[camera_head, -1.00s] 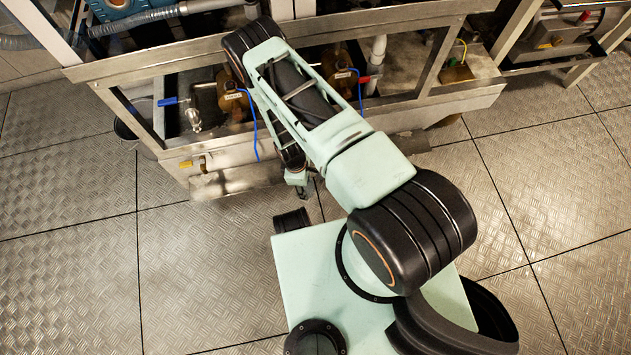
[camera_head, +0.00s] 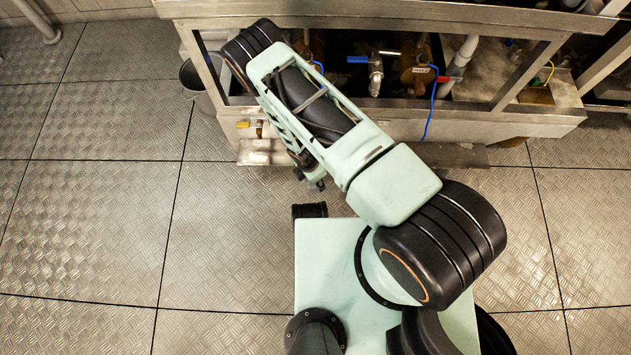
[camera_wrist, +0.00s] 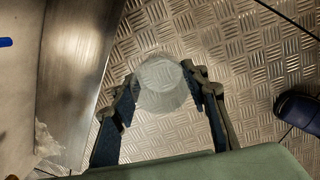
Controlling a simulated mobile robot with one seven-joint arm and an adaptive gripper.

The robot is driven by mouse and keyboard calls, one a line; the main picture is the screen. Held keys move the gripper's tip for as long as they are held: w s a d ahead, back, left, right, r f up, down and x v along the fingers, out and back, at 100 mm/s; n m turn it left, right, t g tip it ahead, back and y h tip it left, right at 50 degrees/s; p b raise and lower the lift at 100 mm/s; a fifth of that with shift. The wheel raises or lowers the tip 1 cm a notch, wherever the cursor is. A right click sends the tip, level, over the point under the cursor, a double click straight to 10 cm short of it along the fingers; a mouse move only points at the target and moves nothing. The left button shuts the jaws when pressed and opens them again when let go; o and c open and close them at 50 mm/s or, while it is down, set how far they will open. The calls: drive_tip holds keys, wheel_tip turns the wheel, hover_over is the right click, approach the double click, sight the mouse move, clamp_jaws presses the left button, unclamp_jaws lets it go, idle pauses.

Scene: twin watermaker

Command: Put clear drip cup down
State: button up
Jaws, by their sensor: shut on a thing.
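The clear drip cup (camera_wrist: 163,84) is in the wrist view, between the two fingers of my gripper (camera_wrist: 162,88). The fingers are shut on its sides, and the checkered floor shows through and around it. In the head view my gripper (camera_head: 316,184) is mostly hidden under my arm, in front of the metal frame. The cup cannot be made out there.
A metal frame (camera_head: 380,113) with a tap (camera_head: 376,72), brown housings and a blue tube (camera_head: 431,112) stands at the back. A grey bucket (camera_head: 198,82) is at its left end. The checkered floor (camera_head: 90,230) at left is clear.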

drive_tip(key=shift+w+d+f+b, duration=0.1)
drive_tip(key=shift+w+b, duration=0.75)
drive_tip(key=shift+w, duration=1.55)
drive_tip(key=shift+w+d+b, duration=0.1)
drive_tip(key=shift+w+b, duration=0.7)
drive_tip(key=shift+w, duration=1.6)
drive_tip(key=shift+w+b, duration=0.9)
drive_tip(key=shift+w, duration=0.35)
drive_tip(key=shift+w+b, duration=0.3)
drive_tip(key=shift+w, duration=0.25)
drive_tip(key=shift+d+f, duration=0.2)
drive_tip(key=shift+f, duration=0.55)
drive_tip(key=o, duration=1.2)
drive_tip(key=shift+d, duration=0.15)
drive_tip(key=r, duration=0.4)
drive_tip(key=a+r, duration=0.1)
drive_tip(key=r, duration=0.3)
drive_tip(key=s+a+r, duration=0.1)
drive_tip(key=r, duration=0.3)
drive_tip(key=shift+a+r, duration=0.1)
drive_tip(key=shift+r, duration=0.15)
